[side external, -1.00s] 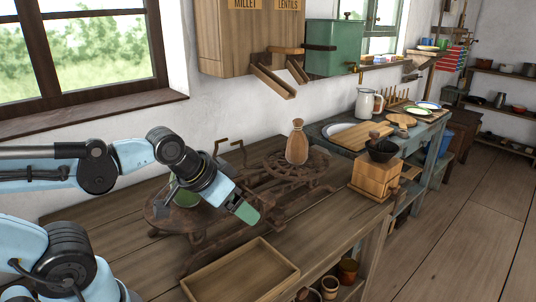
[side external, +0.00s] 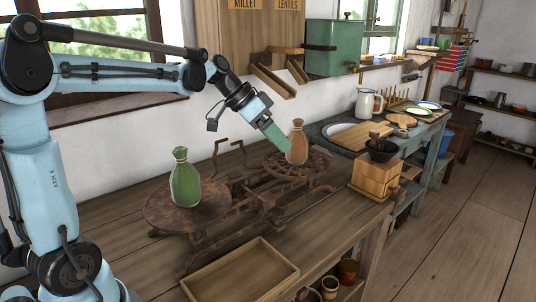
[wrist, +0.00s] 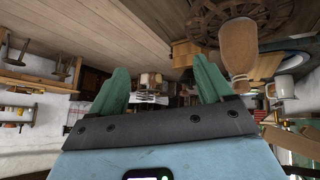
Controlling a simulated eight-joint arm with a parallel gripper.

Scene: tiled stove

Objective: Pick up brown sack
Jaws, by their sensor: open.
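The brown sack (side external: 298,143) stands upright on the right spoked plate of the rusty scale (side external: 240,207). In the wrist view the brown sack (wrist: 238,48) appears upside down, to the right of the fingers and outside the gap between them. My gripper (side external: 284,147) is at the sack's left side in the side view, tilted down to the right. Its green fingers (wrist: 161,76) are spread apart with nothing between them. I cannot tell whether a finger touches the sack.
A green sack (side external: 185,184) stands on the scale's left plate. An empty wooden tray (side external: 240,272) lies at the front of the table. A wooden grinder (side external: 376,178) stands to the right. A cabinet (side external: 236,45) with wooden chutes hangs on the wall above.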

